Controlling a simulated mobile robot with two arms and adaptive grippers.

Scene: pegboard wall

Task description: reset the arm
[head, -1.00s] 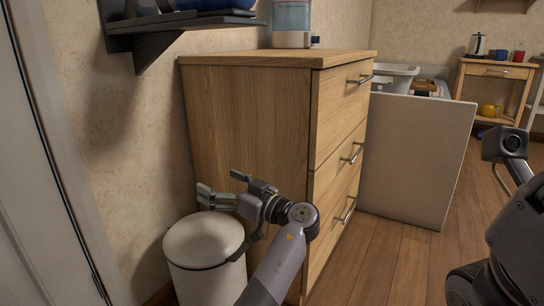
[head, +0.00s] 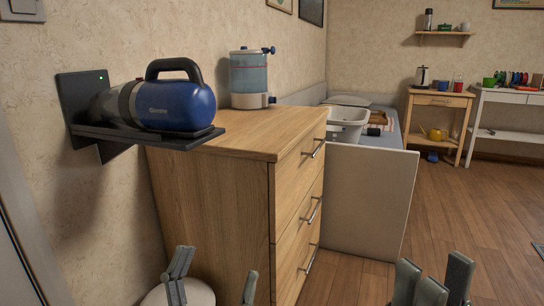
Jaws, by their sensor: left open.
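My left gripper (head: 214,281) shows at the bottom edge, with its two fingers spread apart and nothing between them. It is in front of the dresser's side, with one finger over the white bin. My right gripper (head: 433,277) shows at the bottom right, above the wooden floor. Its fingertips stand apart, and nothing shows between them. Both arms behind the grippers are out of the picture.
A wooden dresser (head: 215,200) stands at centre left, with a water dispenser (head: 249,78) on top. A blue vacuum (head: 165,104) sits on a dark wall shelf (head: 165,140). A white bin (head: 196,293) is below. A pale panel (head: 362,200) stands beside the dresser.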

